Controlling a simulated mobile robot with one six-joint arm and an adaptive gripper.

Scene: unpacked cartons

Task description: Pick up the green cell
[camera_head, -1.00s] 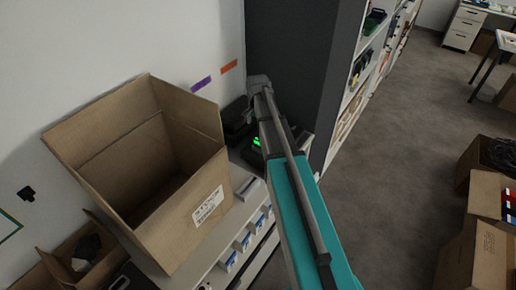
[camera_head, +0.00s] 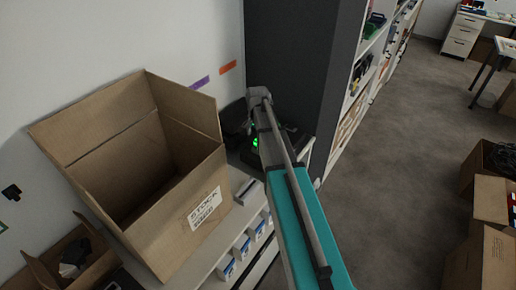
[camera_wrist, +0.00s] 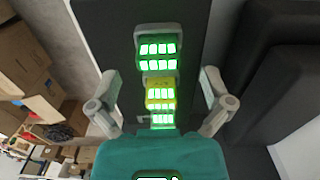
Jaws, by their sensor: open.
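In the wrist view, a yellow-green cell (camera_wrist: 160,94) with glowing green lights sits in a dark holder (camera_wrist: 100,22). A grey cell (camera_wrist: 157,48) with green lights sits above it in the picture, and another lit cell (camera_wrist: 163,120) shows below, partly hidden by my teal wrist. My gripper (camera_wrist: 160,80) is open, with one finger on each side of the yellow-green cell and apart from it.
A large open carton (camera_head: 175,225) stands on the white shelf unit (camera_head: 240,215) left of my arm. A tall dark cabinet (camera_head: 295,70) rises behind. A black object (camera_wrist: 275,70) lies right of the holder. Open floor (camera_head: 400,150) lies to the right, with more cartons (camera_head: 490,200) at its edge.

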